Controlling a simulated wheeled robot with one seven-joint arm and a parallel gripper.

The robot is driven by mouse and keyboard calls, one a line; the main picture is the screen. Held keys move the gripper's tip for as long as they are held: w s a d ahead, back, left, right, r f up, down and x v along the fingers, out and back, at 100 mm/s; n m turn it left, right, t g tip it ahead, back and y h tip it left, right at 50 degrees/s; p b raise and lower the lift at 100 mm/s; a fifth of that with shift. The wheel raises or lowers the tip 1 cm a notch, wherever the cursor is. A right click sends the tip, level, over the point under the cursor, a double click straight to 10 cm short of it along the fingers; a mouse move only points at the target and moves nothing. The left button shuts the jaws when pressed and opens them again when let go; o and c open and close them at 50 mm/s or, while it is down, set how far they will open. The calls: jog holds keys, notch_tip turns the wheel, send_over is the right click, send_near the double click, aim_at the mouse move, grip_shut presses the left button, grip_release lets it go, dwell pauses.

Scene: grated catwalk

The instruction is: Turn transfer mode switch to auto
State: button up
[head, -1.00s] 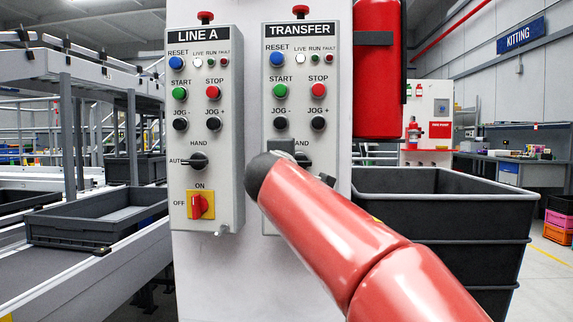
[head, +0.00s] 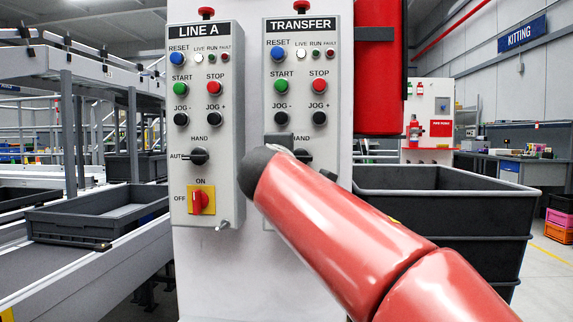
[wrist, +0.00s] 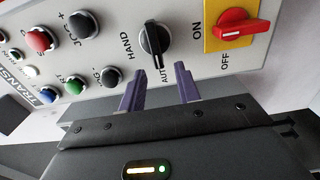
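The TRANSFER panel (head: 269,90) is the right one of two grey control boxes. Its mode switch (wrist: 155,42) is a black knob marked HAND and AUTO, shown sideways in the wrist view. The knob's long bar lies along the line through the AUTO label; I cannot tell which end is the pointer. In the head view the knob (head: 304,157) is partly hidden behind my arm. My gripper (wrist: 159,71) is open and empty, with two purple fingers apart just below the AUTO end of the knob. No contact with the knob is visible.
A red OFF/ON switch (wrist: 238,29) on a yellow plate sits beside the mode switch. Push buttons (wrist: 85,24) lie on its other side. The LINE A panel (head: 205,110) stands left. A dark bin (head: 440,215) and red cylinder (head: 378,80) are at right.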

jog(key=shift+s+a+b, duration=0.1)
jog(key=shift+s+b, duration=0.3)
jog(key=shift+s, duration=1.9)
jog(key=s+d+f+m+g+h, duration=0.1)
jog(key=s+d+f+m+g, duration=0.35)
jog(key=d+f, duration=0.5)
jog(key=s+d+f+m+g+h, duration=0.1)
jog(key=s+d+f+m+g, duration=0.25)
jog(key=s+d+f, duration=0.4)
jog(key=s+d+f+m+g+y, duration=0.1)
jog(key=s+f+m, duration=0.4)
jog(key=f, duration=0.6)
jog(key=s+d+f+m+g+y+p, duration=0.1)
jog(key=s+d+f+m+g, duration=0.2)
jog(key=s+f, duration=0.7)
jog(key=shift+s+f+m+y, duration=0.3)
jog(key=shift+f+m, duration=0.25)
jog(key=shift+m, duration=0.35)
